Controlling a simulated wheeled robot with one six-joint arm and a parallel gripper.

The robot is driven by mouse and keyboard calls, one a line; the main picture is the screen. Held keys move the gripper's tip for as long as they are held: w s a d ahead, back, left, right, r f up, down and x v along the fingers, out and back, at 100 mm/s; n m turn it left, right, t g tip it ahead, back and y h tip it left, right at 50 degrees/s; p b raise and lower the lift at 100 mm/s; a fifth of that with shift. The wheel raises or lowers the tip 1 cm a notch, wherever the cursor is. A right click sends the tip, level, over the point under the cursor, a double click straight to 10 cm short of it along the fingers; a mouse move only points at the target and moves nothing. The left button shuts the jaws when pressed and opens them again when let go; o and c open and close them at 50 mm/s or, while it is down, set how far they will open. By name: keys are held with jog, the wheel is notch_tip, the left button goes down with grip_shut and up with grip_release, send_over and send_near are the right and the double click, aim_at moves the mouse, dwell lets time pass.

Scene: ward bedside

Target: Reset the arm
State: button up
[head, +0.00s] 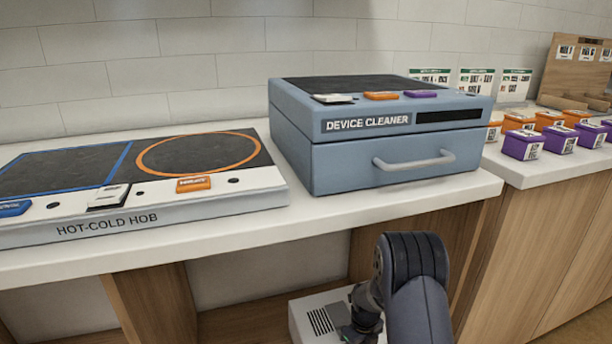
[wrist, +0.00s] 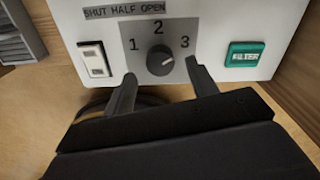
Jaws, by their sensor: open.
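My arm (head: 415,290) is folded low in front of the counter in the head view. It reaches down toward a white box below the counter (head: 312,312). My gripper (wrist: 160,72) is open in the wrist view, with its two fingers apart. A dark round knob (wrist: 160,60) on the box's front panel shows between the fingertips, with marks 1, 2 and 3 around it. Nothing is held. I cannot tell whether the fingers touch the knob or panel. In the head view the gripper's fingertips are not clearly seen.
The panel has a white rocker switch (wrist: 94,60) and a green FILTER button (wrist: 246,54). On the counter above stand a blue-grey device cleaner (head: 340,160) and a hot-cold hob (head: 130,222). Several orange and purple boxes stand at right. The counter's front edge overhangs the box.

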notch_tip(320, 180, up, 8)
jog(key=p, duration=0.2)
notch_tip(320, 180, down, 11)
jog(key=b, duration=0.4)
jog(key=shift+f, duration=0.15)
jog(key=shift+r+n, duration=0.25)
jog(key=shift+n, duration=0.55)
jog(key=n, duration=1.5)
jog(key=shift+n+b, duration=0.3)
jog(key=n, duration=0.4)
jog(key=shift+n+b, duration=0.35)
jog(key=shift+n, duration=0.05)
jog(key=shift+r, duration=0.1)
